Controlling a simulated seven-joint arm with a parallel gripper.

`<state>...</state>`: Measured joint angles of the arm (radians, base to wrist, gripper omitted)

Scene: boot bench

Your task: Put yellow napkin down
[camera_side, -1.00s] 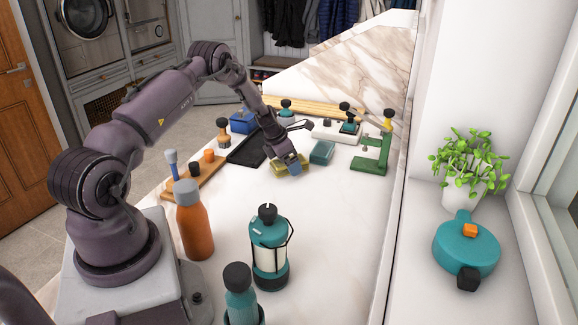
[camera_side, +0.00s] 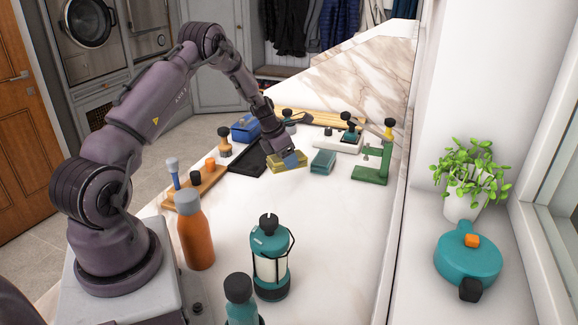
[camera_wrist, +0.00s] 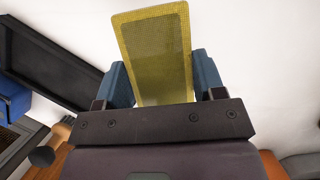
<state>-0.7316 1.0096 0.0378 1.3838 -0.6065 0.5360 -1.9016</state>
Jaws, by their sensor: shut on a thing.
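The yellow napkin (camera_side: 288,165) is a flat, folded-looking piece at the middle of the white bench top. In the wrist view, the yellow napkin (camera_wrist: 155,38) shows its mesh-like face and stretches forward from between the two blue fingers. My gripper (camera_side: 291,158) is shut on it; in the wrist view my gripper (camera_wrist: 163,80) has one finger against each side of it. The napkin is low over the bench top or on it; I cannot tell whether it touches. Its near end is hidden by my gripper.
A teal block (camera_side: 322,161) stands just right of the napkin, and a black tray (camera_side: 250,158) lies to its left. A green stand (camera_side: 373,165) is farther right. An orange bottle (camera_side: 195,232) and a teal lantern (camera_side: 270,258) stand in front. The bench between is clear.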

